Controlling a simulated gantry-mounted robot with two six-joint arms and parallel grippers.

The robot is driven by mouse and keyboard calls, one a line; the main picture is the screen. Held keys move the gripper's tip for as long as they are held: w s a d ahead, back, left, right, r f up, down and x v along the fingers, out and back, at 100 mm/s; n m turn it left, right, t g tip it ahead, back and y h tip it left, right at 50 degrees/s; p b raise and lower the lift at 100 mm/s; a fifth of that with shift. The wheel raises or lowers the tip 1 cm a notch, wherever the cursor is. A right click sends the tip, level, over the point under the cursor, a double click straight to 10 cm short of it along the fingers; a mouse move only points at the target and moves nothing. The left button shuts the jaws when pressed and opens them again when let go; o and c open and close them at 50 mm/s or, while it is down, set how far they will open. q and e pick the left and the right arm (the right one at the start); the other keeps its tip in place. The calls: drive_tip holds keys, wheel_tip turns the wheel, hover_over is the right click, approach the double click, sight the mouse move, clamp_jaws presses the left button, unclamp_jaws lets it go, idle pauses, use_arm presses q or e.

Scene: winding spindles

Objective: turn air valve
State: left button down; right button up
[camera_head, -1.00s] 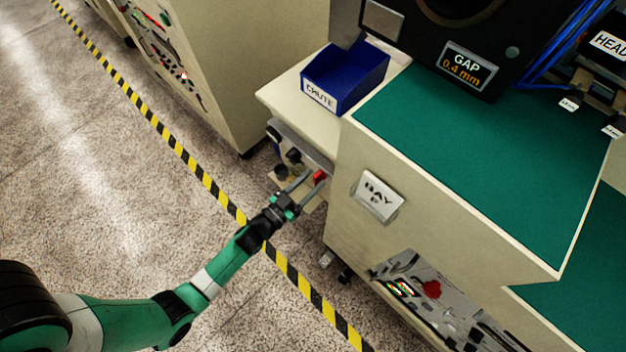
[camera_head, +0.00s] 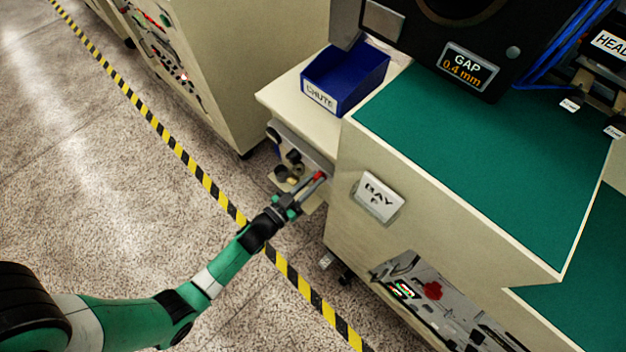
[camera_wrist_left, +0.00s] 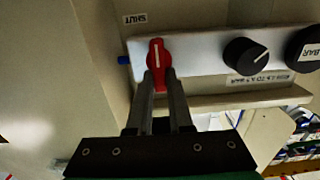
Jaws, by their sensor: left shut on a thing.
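The red air valve handle (camera_wrist_left: 156,52) sits on a pale panel strip in the left wrist view. Its white mark runs upright in that picture, and its upper end is near a label reading SHUT (camera_wrist_left: 135,19), seen upside down. In the head view only a small red part of the handle (camera_head: 319,175) shows, at the end of the bench. My left gripper (camera_head: 314,183) is shut on the handle; in the left wrist view its two fingers (camera_wrist_left: 160,80) pinch the handle's lower end. My right gripper is not in view.
A black knob (camera_wrist_left: 244,56) and a round gauge (camera_wrist_left: 305,48) sit right of the valve in the left wrist view. A blue chute bin (camera_head: 345,76) stands on the bench above. A cream cabinet (camera_head: 240,70) stands behind, with open floor to the left.

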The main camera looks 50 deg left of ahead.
use_arm(q)
drive_tip(key=shift+d+f+m+b, duration=0.25)
drive_tip(key=shift+m+b, duration=0.75)
drive_tip(key=shift+m, duration=1.95)
drive_tip(key=shift+d+f+m+b, duration=0.25)
drive_tip(key=shift+m+b, duration=0.75)
drive_tip(key=shift+m, duration=2)
drive_tip(key=shift+d+f+m+b, duration=0.25)
drive_tip(key=shift+m+b, duration=0.75)
drive_tip(key=shift+m, duration=1.95)
drive_tip(key=c, duration=0.8)
unclamp_jaws()
drive_tip(key=s, duration=0.7)
drive_tip(key=s+d, duration=0.1)
drive_tip(key=s, duration=0.3)
drive_tip(key=shift+s+p, duration=0.25)
drive_tip(key=shift+p, duration=0.1)
